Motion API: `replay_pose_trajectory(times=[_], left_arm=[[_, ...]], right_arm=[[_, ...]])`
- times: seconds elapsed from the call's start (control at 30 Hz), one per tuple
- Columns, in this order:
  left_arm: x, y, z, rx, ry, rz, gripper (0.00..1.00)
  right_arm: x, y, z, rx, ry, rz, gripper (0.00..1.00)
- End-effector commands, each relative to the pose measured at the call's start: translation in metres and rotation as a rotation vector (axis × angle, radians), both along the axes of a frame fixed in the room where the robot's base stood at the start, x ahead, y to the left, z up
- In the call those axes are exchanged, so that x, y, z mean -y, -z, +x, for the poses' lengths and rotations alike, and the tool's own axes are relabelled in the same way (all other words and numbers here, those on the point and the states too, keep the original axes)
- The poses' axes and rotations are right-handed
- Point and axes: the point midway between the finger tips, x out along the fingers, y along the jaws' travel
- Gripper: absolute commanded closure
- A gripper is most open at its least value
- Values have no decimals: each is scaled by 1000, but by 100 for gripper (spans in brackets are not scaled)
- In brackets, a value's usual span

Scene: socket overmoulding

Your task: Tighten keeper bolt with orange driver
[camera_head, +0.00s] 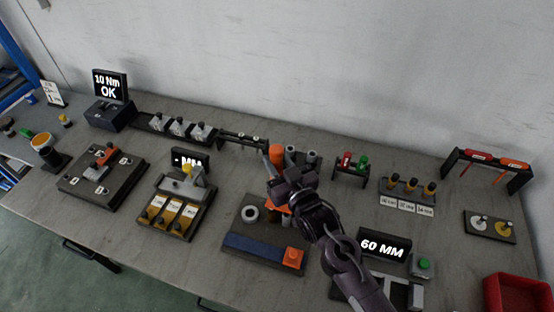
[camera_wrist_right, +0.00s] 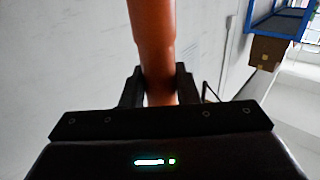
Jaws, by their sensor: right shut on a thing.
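My right gripper (camera_head: 280,178) reaches over the work fixture (camera_head: 235,254) in the middle of the bench. In the right wrist view its two fingers (camera_wrist_right: 160,88) are shut on a thick orange cylinder (camera_wrist_right: 153,35). I cannot tell from its shape whether this is the driver; its ends are not clear. The fixture has a blue strip (camera_head: 258,248) and an orange block (camera_head: 293,256). I cannot make out the keeper bolt; my arm covers part of the fixture. My left gripper is not in view.
Grey cylinders (camera_head: 312,157) stand just behind my right gripper. A stand with red and green pieces (camera_head: 351,167) is to its right. A "60 MM" display (camera_head: 384,245) stands near my forearm. A red bin (camera_head: 517,293) is at the front right.

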Motion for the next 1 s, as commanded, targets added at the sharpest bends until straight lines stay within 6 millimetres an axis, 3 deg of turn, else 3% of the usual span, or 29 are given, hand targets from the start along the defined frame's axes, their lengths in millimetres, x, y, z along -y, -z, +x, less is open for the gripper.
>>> replay_pose_trajectory(times=[0.03, 0.6, 1.0], left_arm=[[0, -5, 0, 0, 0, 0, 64], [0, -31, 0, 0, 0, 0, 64], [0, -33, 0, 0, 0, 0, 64]], right_arm=[[0, -8, 1, 6, 0, 3, 100], [0, -40, 2, 14, 1, 6, 100], [0, -43, 2, 14, 2, 6, 100]])
